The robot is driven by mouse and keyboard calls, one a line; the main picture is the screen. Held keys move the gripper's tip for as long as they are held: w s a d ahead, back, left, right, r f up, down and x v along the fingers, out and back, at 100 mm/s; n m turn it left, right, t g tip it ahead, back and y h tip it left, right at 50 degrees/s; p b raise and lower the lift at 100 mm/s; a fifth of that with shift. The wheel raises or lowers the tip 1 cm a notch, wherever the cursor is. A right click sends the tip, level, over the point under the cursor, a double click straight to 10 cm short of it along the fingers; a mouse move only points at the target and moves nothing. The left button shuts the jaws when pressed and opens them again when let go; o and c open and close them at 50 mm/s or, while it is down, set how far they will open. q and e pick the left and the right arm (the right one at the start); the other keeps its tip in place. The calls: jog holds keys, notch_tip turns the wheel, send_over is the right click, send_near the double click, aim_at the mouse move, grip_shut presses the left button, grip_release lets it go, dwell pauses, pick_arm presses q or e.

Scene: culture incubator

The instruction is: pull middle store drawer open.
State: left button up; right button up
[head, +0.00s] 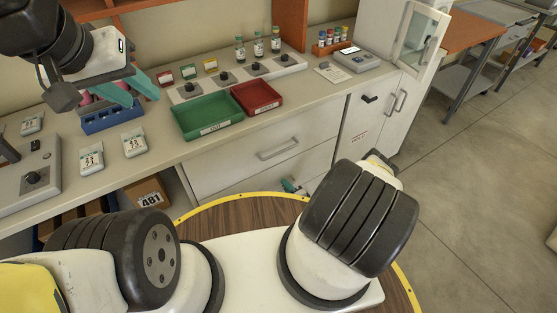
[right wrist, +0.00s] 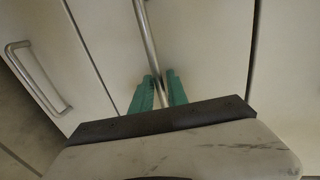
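The middle store drawer is the white front (head: 240,184) below the top drawer, partly hidden by my right arm in the head view. In the right wrist view, its metal bar handle (right wrist: 147,35) runs between the two green fingers of my right gripper (right wrist: 160,82). The fingers are close against the bar on both sides and look shut on it. In the head view only a bit of my right gripper (head: 290,186) shows at the drawer front. My left gripper (head: 136,90) is open and empty above the blue rack (head: 112,117) on the counter.
The top drawer handle (head: 278,148) is above. Another bar handle (right wrist: 40,80) shows in the right wrist view. The counter holds a green tray (head: 207,132), a red tray (head: 257,110) and bottles. A cardboard box (head: 148,195) stands below left.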

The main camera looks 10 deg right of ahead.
jog(key=shift+w, duration=0.1)
grip_shut()
dwell(1.4)
